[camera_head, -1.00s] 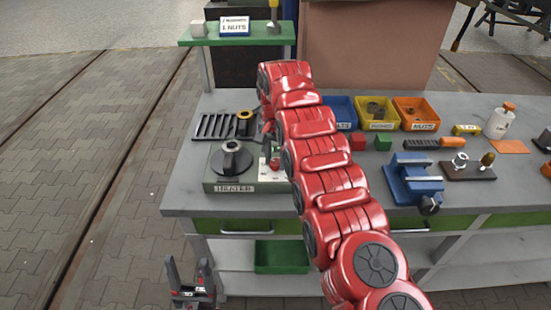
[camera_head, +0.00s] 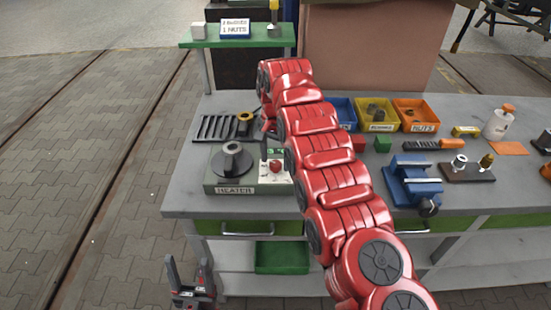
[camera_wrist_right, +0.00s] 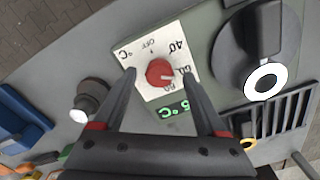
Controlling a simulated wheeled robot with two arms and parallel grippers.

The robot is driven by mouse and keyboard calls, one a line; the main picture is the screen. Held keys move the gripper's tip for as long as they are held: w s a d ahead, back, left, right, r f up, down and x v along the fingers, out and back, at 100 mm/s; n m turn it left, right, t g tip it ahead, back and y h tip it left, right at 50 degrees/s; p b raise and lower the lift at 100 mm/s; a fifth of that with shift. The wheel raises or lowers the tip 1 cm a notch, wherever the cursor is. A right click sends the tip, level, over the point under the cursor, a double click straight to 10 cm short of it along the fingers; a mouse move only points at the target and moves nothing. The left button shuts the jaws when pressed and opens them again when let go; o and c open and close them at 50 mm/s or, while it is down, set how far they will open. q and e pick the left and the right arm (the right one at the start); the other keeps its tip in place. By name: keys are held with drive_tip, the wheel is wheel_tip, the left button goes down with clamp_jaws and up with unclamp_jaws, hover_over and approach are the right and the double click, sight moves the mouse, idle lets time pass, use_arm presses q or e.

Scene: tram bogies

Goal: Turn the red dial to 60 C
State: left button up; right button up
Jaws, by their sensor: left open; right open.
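The red dial (camera_head: 275,167) sits on the white scale plate of the grey-green heater box (camera_head: 234,190). The right wrist view shows the red dial (camera_wrist_right: 159,72) close up, with OFF, 40, 60 and 80 marks around it. A green digital display (camera_wrist_right: 173,110) beside it ends in "5 °C"; the rest is hard to read. My right gripper (camera_wrist_right: 158,76) is open, its fingers on either side of the dial in that view; contact cannot be told. In the head view its arm hides part of the heater's right side. My left gripper (camera_head: 189,278) is open and empty, low in front of the bench.
A black cone-like part (camera_head: 231,161) stands on the heater, left of the dial. A black slotted rack (camera_head: 222,127) lies behind it. A blue vise (camera_head: 414,180), a yellow bin (camera_head: 377,114) and an orange bin (camera_head: 416,115) are to the right. A green shelf (camera_head: 240,36) stands at the back.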

sight(276, 163)
wheel_tip(276, 163, up, 16)
drive_tip(key=p, duration=1.5)
drive_tip(key=shift+r, duration=0.2)
drive_tip(key=shift+f, duration=0.1)
